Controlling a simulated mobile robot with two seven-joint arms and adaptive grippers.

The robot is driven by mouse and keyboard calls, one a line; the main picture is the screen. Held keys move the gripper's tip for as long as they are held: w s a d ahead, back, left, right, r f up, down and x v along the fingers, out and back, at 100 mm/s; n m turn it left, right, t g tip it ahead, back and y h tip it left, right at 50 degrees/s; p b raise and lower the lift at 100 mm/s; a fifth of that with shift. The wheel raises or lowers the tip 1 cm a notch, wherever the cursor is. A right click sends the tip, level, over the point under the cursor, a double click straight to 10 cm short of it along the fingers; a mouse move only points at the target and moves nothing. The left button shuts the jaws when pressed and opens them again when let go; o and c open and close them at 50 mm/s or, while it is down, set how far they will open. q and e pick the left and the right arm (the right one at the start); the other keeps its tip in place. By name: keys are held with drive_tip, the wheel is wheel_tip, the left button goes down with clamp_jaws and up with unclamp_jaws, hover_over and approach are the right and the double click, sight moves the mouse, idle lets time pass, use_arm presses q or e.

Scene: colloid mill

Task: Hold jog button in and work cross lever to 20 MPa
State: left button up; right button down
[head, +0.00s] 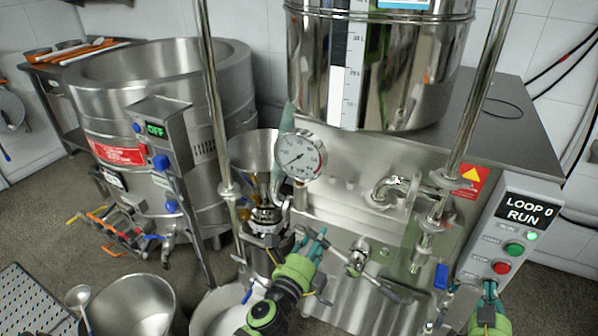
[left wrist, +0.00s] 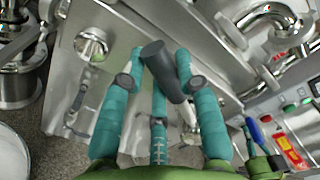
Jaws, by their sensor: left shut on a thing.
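The cross lever (head: 357,258) is on the mill's front, with a metal arm reaching down right. My left gripper (head: 318,243) is at its left side; in the left wrist view (left wrist: 158,85) its teal fingers are closed around a dark grey lever grip (left wrist: 163,70). My right gripper (head: 489,292) is at the lower end of the control panel (head: 510,232); whether its fingers are open is unclear. The jog button cannot be made out there. The panel reads "LOOP 0 RUN", with a green button (head: 514,248) and a red button (head: 501,267). The pressure gauge (head: 300,157) faces me, its reading too small to tell.
A steel hopper (head: 390,60) stands above the mill between upright posts. A blue handle (head: 441,276) is left of my right gripper. A steel bucket (head: 130,305) and ladle (head: 78,297) are at lower left. A large kettle (head: 170,120) stands behind.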

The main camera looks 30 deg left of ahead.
use_arm(q)
drive_tip(key=shift+a+r, duration=0.1)
use_arm(e)
drive_tip(key=shift+d+r, duration=0.1)
drive_tip(key=shift+r, duration=0.1)
drive_tip(key=s, duration=0.7)
drive_tip(key=shift+f, duration=0.15)
idle(0.4)
use_arm(q)
drive_tip(key=o, duration=1)
